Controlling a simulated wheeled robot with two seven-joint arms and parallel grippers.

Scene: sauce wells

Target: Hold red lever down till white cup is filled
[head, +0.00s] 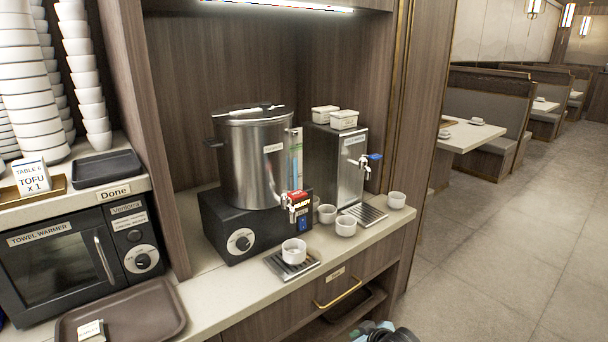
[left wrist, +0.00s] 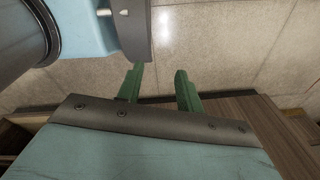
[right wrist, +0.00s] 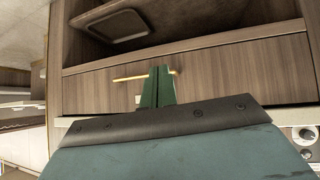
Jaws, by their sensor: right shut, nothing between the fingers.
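The red lever (head: 298,195) sits on the tap at the front of a large steel urn (head: 257,160) in the head view. A white cup (head: 294,252) stands upright on the drip tray (head: 276,266) below that tap. I cannot make out what is inside it. My right gripper (right wrist: 158,75) is shut and empty in the right wrist view, in front of a drawer with a brass handle, apart from lever and cup. Only a bit of teal and black shows at the head view's bottom edge. My left gripper (left wrist: 157,88) is open and empty above the floor.
A second steel dispenser (head: 338,165) with a blue lever (head: 375,157) stands to the right. Several other white cups (head: 345,227) stand on the counter near it. A towel warmer (head: 85,250) and a brown tray (head: 125,310) are at left. The floor at right is clear.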

